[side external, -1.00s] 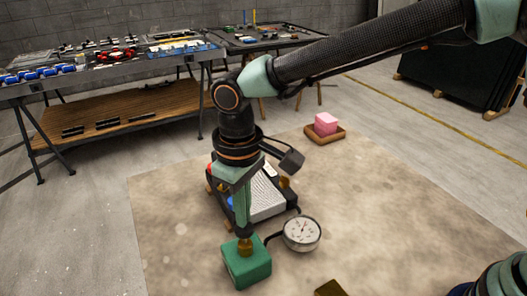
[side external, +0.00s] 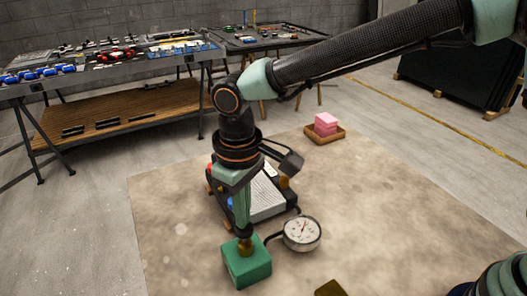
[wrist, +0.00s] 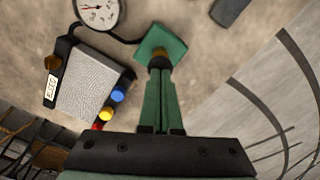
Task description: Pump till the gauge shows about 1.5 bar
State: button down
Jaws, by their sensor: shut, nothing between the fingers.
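A green block (side external: 247,266) with a round brass knob (side external: 245,247) on top stands on the mat. My gripper (side external: 243,234) is shut and points down, its tips right at the top of the knob. In the wrist view my gripper (wrist: 160,76) also ends at the brass knob (wrist: 159,61), over the green block (wrist: 161,41); I cannot tell whether they touch. A dark hose runs from the block to a round white gauge (side external: 302,233). Its needle points up and slightly right in the side view; the numbers are too small to read. The gauge (wrist: 97,9) is partly cut off in the wrist view.
A black device with a ribbed grey top (side external: 267,199) stands behind the gauge; red, yellow and blue knobs show in the wrist view. A pink block (side external: 325,123) sits in a wooden tray (side external: 325,137). A dark block (side external: 331,288) lies at the front. The mat's right side is clear.

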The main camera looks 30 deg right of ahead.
jog(key=shift+f, duration=1.65)
jog(key=shift+r, duration=2.1)
notch_tip(320, 180, up, 7)
dwell(0.9)
